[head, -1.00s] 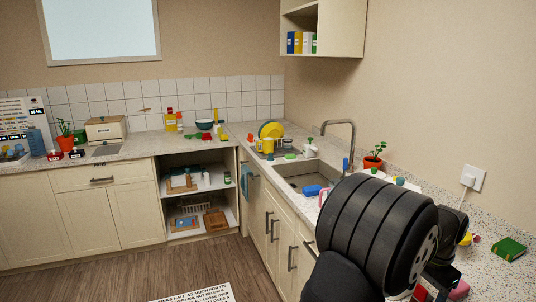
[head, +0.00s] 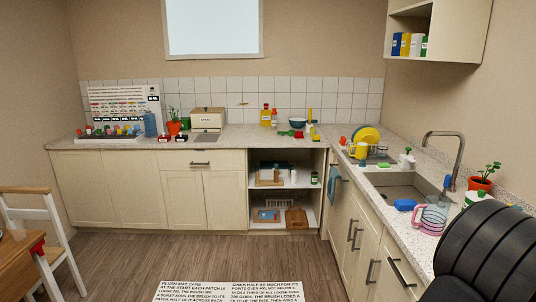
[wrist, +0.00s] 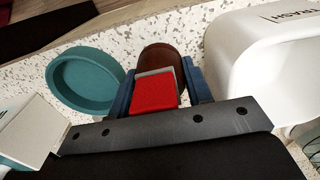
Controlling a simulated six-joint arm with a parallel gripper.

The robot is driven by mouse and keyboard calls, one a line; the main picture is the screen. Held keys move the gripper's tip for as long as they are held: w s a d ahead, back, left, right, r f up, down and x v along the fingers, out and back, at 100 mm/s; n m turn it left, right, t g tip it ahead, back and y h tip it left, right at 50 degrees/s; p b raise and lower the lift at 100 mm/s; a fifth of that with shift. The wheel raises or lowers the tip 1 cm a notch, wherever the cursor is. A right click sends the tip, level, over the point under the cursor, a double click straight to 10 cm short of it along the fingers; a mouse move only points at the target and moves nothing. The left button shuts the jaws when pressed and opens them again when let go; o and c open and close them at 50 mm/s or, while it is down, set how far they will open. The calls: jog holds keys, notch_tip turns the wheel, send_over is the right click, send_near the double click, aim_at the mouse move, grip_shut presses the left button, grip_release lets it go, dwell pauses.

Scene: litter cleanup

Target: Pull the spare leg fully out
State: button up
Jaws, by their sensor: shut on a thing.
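In the wrist view my gripper (wrist: 160,82) has its two blue fingers on either side of a red block (wrist: 153,94) with a grey edge, and it is shut on this block. A dark brown rounded thing (wrist: 160,56) shows just beyond the block, partly hidden by it; I cannot tell whether they are joined. I cannot make out a spare leg for certain in either view. The head view does not show my gripper; only my dark arm fills its lower right corner.
A teal round dish (wrist: 60,88) lies left of the fingers, and a white trash bin (wrist: 240,60) stands close on the right. In the head view are the sink (head: 400,190), an open shelf cupboard (head: 285,166), and a white chair (head: 40,225) at left.

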jog(key=shift+r, duration=0.9)
dwell(0.4)
jog(key=shift+r, duration=2.25)
